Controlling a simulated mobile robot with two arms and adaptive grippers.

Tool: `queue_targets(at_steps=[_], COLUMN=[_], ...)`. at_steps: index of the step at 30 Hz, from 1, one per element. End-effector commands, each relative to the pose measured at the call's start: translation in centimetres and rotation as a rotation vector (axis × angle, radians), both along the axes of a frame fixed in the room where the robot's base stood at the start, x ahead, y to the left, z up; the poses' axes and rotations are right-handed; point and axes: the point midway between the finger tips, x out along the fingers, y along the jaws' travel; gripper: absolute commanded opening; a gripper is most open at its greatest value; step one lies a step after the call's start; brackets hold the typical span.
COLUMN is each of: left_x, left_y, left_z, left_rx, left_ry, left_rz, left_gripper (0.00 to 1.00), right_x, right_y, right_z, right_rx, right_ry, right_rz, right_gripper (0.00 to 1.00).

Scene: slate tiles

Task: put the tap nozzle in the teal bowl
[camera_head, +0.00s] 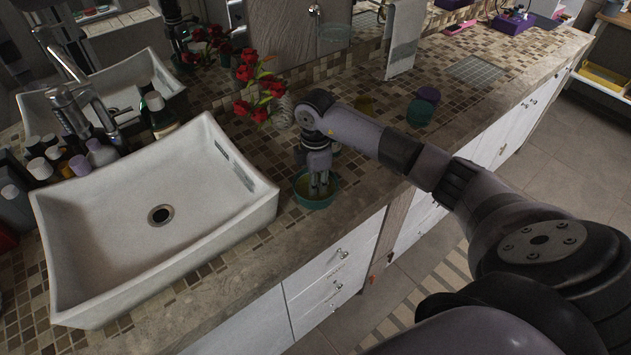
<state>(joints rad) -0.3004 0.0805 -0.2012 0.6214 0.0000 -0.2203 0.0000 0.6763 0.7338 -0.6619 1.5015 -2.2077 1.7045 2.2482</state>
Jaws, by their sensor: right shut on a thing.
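The teal bowl (316,204) stands on the mosaic counter, just right of the white sink and close to the counter's front edge. My right gripper (319,187) points down into the bowl, with its fingertips inside the rim. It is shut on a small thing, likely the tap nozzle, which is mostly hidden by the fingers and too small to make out. I cannot tell whether the held thing touches the bowl's bottom. My left gripper is not in view.
The white sink (160,220) fills the left, with a chrome tap (82,115) and several bottles (95,152) behind it. Red flowers (258,92) stand behind the bowl. A dark teal cup (420,112) stands to the right beyond my arm. Counter farther right is mostly clear.

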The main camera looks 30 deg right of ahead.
Motion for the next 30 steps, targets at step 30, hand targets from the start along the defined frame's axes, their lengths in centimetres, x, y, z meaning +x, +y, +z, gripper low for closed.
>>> queue_targets(at_steps=[30], left_x=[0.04], left_y=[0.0], left_z=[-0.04], left_rx=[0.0], left_ry=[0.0], left_rz=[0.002], left_gripper=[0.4], right_x=[0.01], right_y=[-0.02], right_z=[-0.71], right_rx=[0.0], right_ry=[-0.001], right_rz=[0.0], right_gripper=[0.4])
